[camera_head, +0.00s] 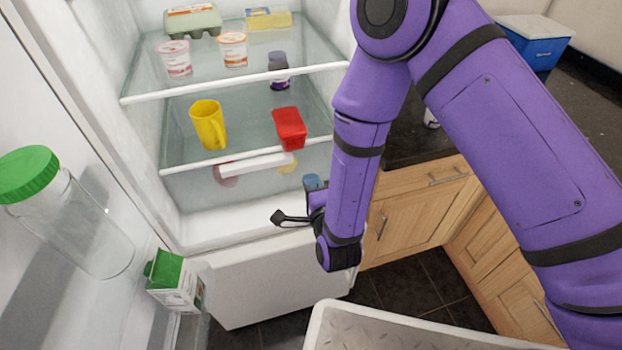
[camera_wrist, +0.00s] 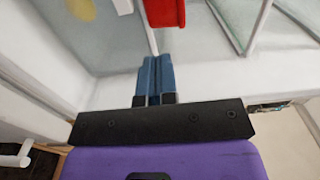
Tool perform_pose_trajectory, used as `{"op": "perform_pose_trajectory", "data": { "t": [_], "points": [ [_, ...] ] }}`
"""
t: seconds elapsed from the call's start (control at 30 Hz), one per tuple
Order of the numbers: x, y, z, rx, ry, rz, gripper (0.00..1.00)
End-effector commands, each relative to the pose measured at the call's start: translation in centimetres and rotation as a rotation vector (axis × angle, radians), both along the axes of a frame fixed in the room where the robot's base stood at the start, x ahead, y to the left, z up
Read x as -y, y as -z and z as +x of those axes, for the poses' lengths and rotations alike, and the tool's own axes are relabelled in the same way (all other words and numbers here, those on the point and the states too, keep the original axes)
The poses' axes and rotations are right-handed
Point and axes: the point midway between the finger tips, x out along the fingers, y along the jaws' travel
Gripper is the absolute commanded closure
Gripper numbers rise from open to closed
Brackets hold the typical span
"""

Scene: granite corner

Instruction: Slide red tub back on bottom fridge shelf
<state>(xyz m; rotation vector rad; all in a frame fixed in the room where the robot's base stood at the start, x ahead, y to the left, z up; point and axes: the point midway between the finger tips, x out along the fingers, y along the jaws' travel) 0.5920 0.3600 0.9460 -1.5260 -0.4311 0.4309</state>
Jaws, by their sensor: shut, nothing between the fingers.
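The red tub (camera_head: 289,128) stands near the front edge of the lower glass shelf (camera_head: 250,145) in the open fridge, right of the yellow mug. My gripper (camera_head: 312,182) points into the fridge, lower in the picture than the tub. Its blue fingers are shut together with nothing between them. In the wrist view, part of the red tub (camera_wrist: 165,12) shows at the top edge, just beyond the closed fingertips (camera_wrist: 154,60), with a gap between them. The rest of the tub is cut off in that view.
A yellow mug (camera_head: 208,125) stands left of the tub. A dark-capped jar (camera_head: 279,72) is behind it. Cups (camera_head: 232,50) and an egg carton (camera_head: 193,20) sit on the upper shelf. The open door at left holds a green-lidded jar (camera_head: 75,225) and a carton (camera_head: 175,282).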

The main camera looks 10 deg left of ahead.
Motion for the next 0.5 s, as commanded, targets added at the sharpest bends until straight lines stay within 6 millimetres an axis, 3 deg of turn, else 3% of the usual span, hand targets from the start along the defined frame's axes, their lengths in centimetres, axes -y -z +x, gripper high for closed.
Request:
{"op": "perform_pose_trajectory", "data": {
  "t": [0.5],
  "points": [
    [-4.9, -0.1, 7.8, 0.002, -0.001, 0.0, 1.0]
  ]
}}
